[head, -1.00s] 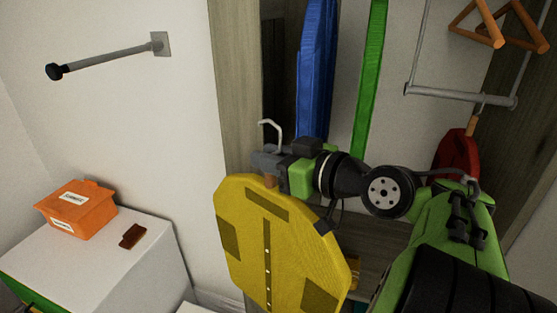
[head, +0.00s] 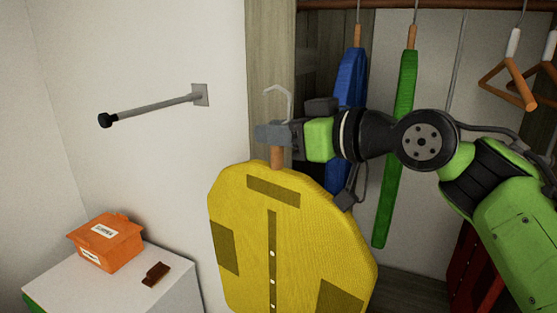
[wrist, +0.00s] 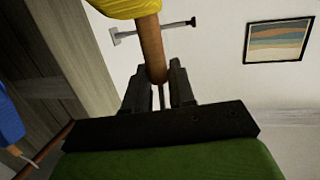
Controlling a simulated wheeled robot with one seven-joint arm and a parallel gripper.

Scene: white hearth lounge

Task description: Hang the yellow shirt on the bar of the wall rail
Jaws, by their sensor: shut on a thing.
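The yellow shirt (head: 245,220) hangs upright below my gripper (head: 277,135) in the head view, its metal hook pointing up above the jaws. My gripper is shut on the shirt's wooden hanger neck (head: 278,158). The wrist view shows the neck (wrist: 151,50) between the two fingers (wrist: 160,88), with a bit of yellow shirt (wrist: 125,8) at the top. The wall rail (head: 155,107) is a grey bar with a dark end knob, fixed to the white wall, left of the shirt and apart from it. It also shows in the wrist view (wrist: 155,31).
A blue shirt (head: 350,75) and a green shirt (head: 400,140) hang in the wardrobe behind my arm, with wooden hangers (head: 510,80) at right. An orange box (head: 105,243) and a small brown object (head: 156,273) lie on the white cabinet (head: 185,280). Wall space around the rail is clear.

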